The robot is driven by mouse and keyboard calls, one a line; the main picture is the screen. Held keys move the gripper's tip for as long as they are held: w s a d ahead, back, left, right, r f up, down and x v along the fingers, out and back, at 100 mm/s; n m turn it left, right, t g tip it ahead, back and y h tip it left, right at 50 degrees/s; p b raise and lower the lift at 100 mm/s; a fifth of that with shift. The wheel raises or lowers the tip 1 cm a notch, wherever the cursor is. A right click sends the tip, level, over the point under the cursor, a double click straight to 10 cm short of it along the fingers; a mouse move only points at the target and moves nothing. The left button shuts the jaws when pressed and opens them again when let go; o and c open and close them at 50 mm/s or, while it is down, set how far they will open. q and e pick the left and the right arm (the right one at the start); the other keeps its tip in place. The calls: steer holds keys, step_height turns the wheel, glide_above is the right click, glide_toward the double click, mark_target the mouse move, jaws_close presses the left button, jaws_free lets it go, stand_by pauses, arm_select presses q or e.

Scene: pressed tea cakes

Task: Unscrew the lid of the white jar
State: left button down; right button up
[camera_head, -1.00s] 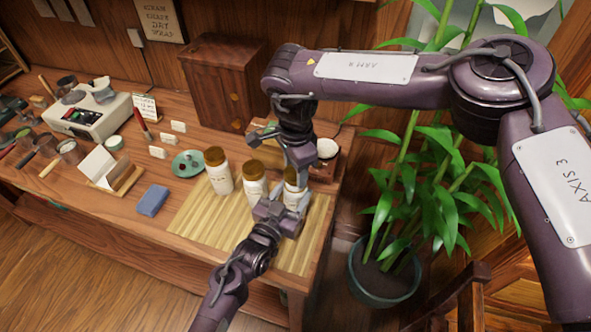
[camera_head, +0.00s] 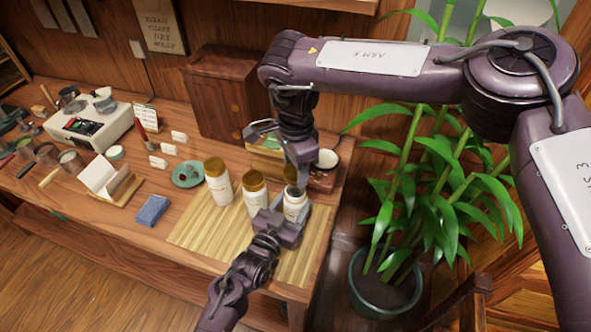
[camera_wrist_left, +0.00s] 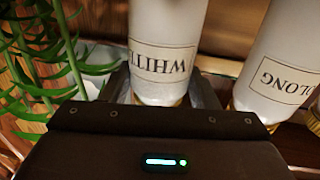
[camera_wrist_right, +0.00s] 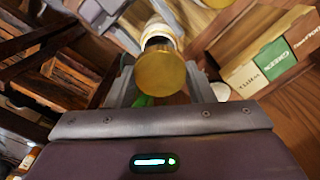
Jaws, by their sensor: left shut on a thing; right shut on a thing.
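The white jar (camera_head: 295,208), labelled "WHITE", stands upright at the right end of a row of three jars. My left gripper (camera_head: 284,226) is shut around its body. The label shows upside down in the left wrist view (camera_wrist_left: 163,60). My right gripper (camera_head: 298,172) comes down from above and is shut on the jar's gold lid (camera_wrist_right: 161,73). In the right wrist view, a dark band lies between lid and white jar (camera_wrist_right: 158,33). The lid appears a little above the jar; the exact gap is partly hidden by the fingers.
Two more lidded jars stand close to the left, a middle one (camera_head: 255,196) and a left one (camera_head: 219,186). A bamboo mat (camera_head: 205,235) lies under the row. A wooden cabinet (camera_head: 220,98) stands behind. A potted plant (camera_head: 385,295) stands right of the table.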

arm_select(q)
steer(key=shift+c, duration=2.2)
jaws_free()
